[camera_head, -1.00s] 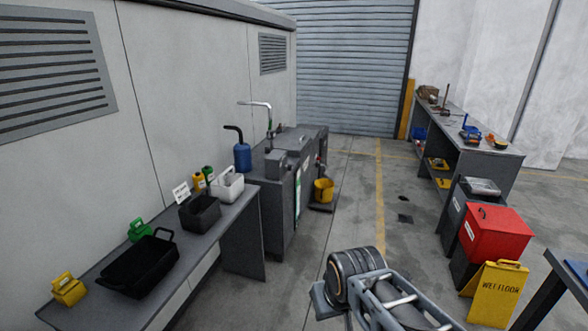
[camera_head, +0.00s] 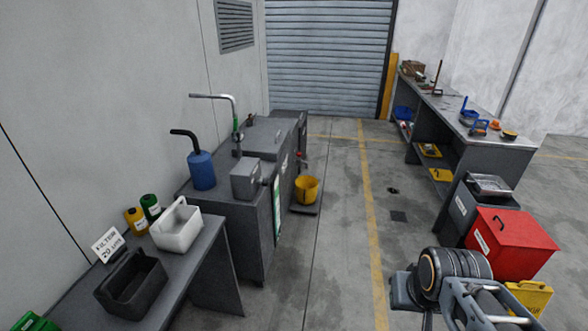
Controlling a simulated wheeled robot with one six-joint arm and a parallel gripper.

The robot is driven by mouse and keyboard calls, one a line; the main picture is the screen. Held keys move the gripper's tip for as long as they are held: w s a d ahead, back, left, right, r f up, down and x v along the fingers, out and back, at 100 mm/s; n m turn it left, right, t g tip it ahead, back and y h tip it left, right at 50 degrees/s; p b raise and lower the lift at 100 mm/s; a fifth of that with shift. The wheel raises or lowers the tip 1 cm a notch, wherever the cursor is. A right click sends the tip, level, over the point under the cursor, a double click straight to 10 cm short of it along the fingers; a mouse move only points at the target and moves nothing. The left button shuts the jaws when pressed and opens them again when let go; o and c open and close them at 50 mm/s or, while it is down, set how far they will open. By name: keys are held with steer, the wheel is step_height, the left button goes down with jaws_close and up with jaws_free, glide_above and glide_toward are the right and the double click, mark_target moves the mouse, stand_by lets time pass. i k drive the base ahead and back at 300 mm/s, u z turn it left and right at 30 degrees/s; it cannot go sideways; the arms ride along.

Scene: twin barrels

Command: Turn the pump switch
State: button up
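I cannot make out which part is the pump switch. My arm shows at the lower right, well apart from the cabinet. I see no gripper fingers.
A low bench (camera_head: 200,262) at the left holds a black bin (camera_head: 130,285), a white carrier (camera_head: 176,228) and bottles. A workbench (camera_head: 495,160), a red box (camera_head: 510,245) and a yellow sign (camera_head: 530,297) stand at the right. The floor between (camera_head: 335,255) is open.

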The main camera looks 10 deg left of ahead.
mark_target(266, 181)
steer(key=u, duration=0.15)
steer(key=i, duration=1)
steer(key=u, duration=0.9)
steer(key=i, duration=0.7)
steer(key=u, duration=0.5)
